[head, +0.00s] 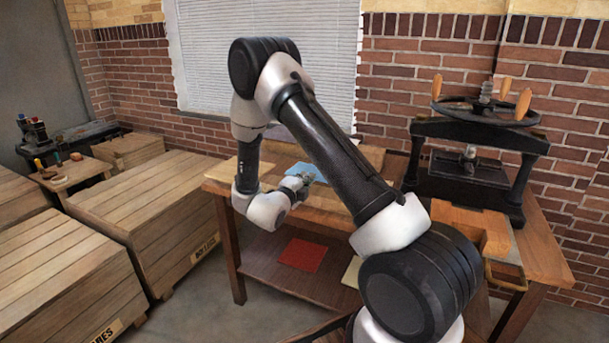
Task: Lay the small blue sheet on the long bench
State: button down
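The small blue sheet (312,171) shows at the far side of the wooden bench (330,218), behind my gripper. My gripper (307,178) reaches over the bench top, with its fingertips at the near edge of the blue sheet. The fingers are small and overlap the sheet, so I cannot tell whether they grip it or whether the sheet lies flat on the top. My arm hides the middle of the bench.
A black hand press (470,165) and a wooden box (470,228) stand at the bench's right. A red sheet (303,255) and a pale sheet (352,271), partly hidden, lie on the lower shelf. Large wooden crates (150,215) fill the left.

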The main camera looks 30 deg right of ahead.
jog(key=shift+f, duration=2.85)
jog(key=shift+s+f, duration=0.3)
jog(key=shift+f, duration=0.3)
dwell(1.6)
jog(key=c, duration=1.5)
grip_release()
jog(key=shift+w+f, duration=0.1)
jog(key=shift+w+r, duration=0.15)
jog(key=shift+r, duration=0.1)
jog(key=o, duration=0.4)
jog(key=shift+a, duration=0.1)
